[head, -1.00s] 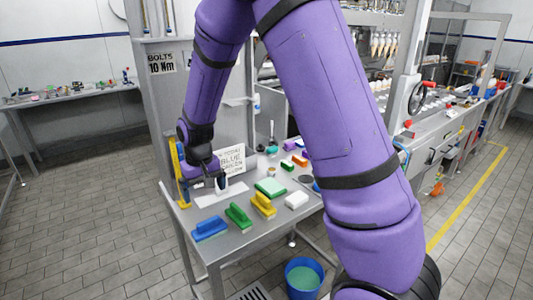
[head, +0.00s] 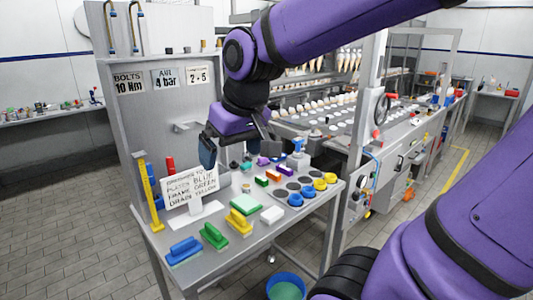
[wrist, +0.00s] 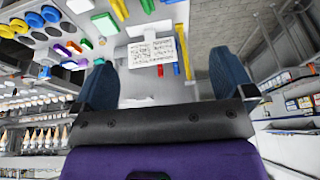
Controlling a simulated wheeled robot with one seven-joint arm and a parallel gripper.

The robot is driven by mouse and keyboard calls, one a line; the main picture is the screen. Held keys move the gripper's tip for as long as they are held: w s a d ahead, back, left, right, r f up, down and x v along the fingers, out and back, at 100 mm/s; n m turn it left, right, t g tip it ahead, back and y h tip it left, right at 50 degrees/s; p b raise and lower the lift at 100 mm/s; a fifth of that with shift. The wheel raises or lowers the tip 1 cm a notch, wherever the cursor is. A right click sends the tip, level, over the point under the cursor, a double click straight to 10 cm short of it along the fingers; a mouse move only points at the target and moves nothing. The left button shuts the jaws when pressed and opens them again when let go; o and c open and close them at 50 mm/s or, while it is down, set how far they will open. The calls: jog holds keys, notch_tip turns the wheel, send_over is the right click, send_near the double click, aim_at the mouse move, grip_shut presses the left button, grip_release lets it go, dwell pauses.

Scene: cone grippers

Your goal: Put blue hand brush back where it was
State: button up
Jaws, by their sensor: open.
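The blue hand brush (head: 184,250) lies on the metal table at its front left corner, with its handle up. A green brush (head: 213,236) and a yellow brush (head: 240,222) lie in a row to its right. My gripper (head: 236,148) is raised above the back of the table, well away from the blue brush. Its jaws are open, and the wrist view shows its two dark blue fingers (wrist: 166,78) wide apart with nothing held between them. A white sign (head: 190,188) naming brush colours stands behind the brushes.
A yellow upright (head: 150,195) stands at the table's left edge. A blue bucket (head: 286,287) stands on the floor.

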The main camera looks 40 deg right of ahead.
jog(key=s+d+r+t, duration=0.1)
jog(key=s, duration=0.7)
jog(key=shift+s+r, duration=0.15)
jog(key=shift+r, duration=0.15)
dwell(0.8)
